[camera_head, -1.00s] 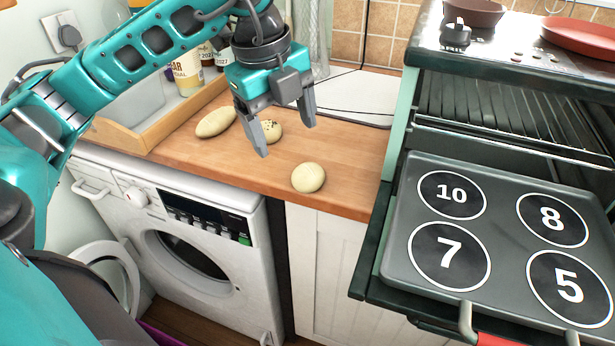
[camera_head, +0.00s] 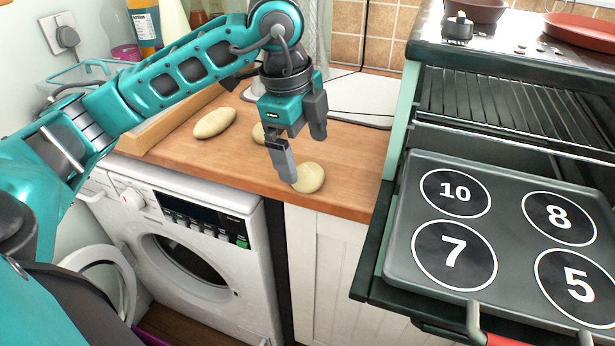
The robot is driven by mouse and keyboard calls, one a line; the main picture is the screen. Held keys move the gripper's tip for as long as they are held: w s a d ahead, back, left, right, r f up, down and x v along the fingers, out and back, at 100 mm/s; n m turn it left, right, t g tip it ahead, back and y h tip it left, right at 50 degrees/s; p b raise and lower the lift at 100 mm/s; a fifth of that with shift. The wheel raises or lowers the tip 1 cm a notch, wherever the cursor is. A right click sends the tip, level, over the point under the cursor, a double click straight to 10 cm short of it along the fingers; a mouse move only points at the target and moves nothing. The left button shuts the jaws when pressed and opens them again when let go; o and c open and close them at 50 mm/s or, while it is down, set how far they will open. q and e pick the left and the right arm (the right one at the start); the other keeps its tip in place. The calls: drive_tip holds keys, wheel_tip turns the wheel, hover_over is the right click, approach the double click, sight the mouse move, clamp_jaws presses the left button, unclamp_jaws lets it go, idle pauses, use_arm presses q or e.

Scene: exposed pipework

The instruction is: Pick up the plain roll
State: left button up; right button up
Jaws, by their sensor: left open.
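The plain roll (camera_head: 312,178), round and pale with no seeds, lies on the wooden counter near its front edge. My left gripper (camera_head: 304,157) is open and points down over it. One finger comes down in front of the roll's left side; the other is higher, behind the roll. I cannot tell whether the near finger touches it. A second small roll (camera_head: 258,133) is behind my gripper, mostly hidden. A longer pale roll (camera_head: 214,123) lies further left. My right gripper is not in view.
A wooden-edged tray (camera_head: 150,132) is at the back left of the counter (camera_head: 235,162). An oven with a numbered grey baking tray (camera_head: 500,215) pulled out stands to the right. A washing machine (camera_head: 190,225) is below the counter.

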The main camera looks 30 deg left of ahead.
sight(307, 168)
use_arm(q)
drive_tip(key=f, duration=0.4)
drive_tip(key=shift+w, duration=0.25)
drive_tip(key=shift+w+d+f, duration=0.1)
drive_tip(key=shift+f, duration=0.35)
drive_tip(key=c, duration=1.1)
drive_tip(key=shift+r, duration=0.1)
